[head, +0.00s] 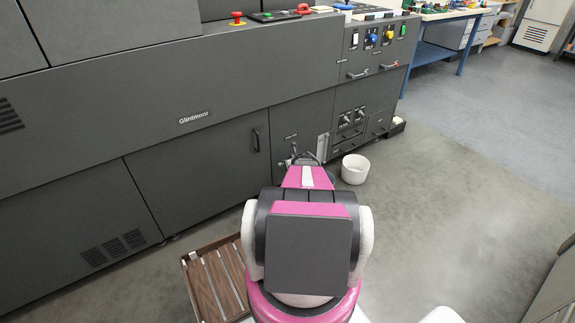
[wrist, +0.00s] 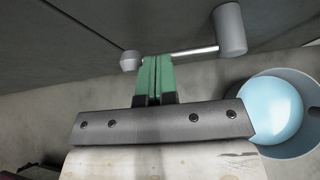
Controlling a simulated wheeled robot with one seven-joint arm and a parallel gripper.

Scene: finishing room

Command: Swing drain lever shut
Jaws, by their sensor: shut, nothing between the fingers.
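In the wrist view the drain lever shows as a thin bright metal rod (wrist: 193,51). It runs from a small rounded pale end at the left to a larger grey cylinder (wrist: 230,30) at the right. My gripper (wrist: 155,60) has green fingers pressed together, with nothing between them. The fingertips overlap the rod's left part, close to the rounded end; I cannot tell whether they touch it. In the head view some metal fittings (head: 292,157) show low on the dark machine front, but my arm covers the gripper and most of the lever area.
The dark machine (head: 200,165) forms a wall behind. A brown slatted platform (head: 217,283) lies at lower left. Floor at the right is clear.

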